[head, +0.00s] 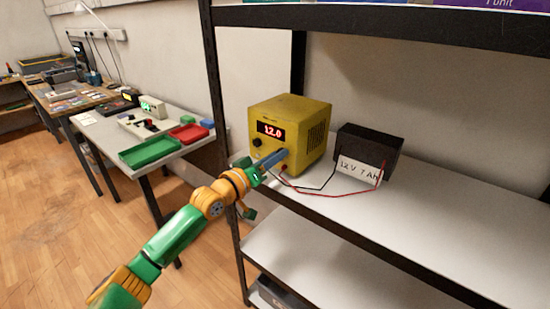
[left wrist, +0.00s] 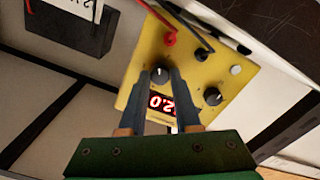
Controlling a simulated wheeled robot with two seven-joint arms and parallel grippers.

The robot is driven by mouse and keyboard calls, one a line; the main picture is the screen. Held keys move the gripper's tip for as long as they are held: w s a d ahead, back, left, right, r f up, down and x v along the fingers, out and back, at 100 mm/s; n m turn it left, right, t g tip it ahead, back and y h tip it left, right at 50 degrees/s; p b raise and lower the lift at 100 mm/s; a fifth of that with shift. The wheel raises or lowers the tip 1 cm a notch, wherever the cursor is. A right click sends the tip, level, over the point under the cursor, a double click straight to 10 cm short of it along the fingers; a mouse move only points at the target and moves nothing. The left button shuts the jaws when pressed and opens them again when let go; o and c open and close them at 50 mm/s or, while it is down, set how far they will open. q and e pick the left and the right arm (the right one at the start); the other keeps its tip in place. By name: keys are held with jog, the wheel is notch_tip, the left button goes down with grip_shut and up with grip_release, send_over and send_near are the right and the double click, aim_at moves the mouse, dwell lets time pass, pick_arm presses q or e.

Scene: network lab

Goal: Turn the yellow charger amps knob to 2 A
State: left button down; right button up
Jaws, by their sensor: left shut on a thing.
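The yellow charger (head: 290,120) stands on the shelf, with a lit red display (head: 270,131) that seems to read 12.0. In the left wrist view its front panel (left wrist: 205,73) appears upside down. My left gripper (head: 278,159) reaches the front of the charger from the left. Its fingers (left wrist: 161,82) are shut on a dark round knob (left wrist: 160,75), one on each side; its pointer and scale are too small to read. A second dark knob (left wrist: 212,96) is free beside the display; it also shows in the head view (head: 257,143). My right gripper is not in view.
A black battery (head: 370,145) labelled 12V 7Ah stands right of the charger, with red and black leads (head: 325,189) running between them. A dark shelf post (head: 221,120) stands left of the charger. The shelf surface at the right (head: 450,215) is clear.

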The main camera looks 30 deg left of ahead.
pick_arm(q)
jog(key=m+p, duration=0.1)
jog(key=m, duration=0.4)
jog(key=shift+f+m, duration=0.15)
jog(key=shift+m, duration=0.15)
dwell(0.5)
jog(key=c, duration=0.6)
grip_release()
jog(key=s, duration=0.7)
jog(key=shift+a+b, duration=0.25)
jog(key=shift+b, duration=0.1)
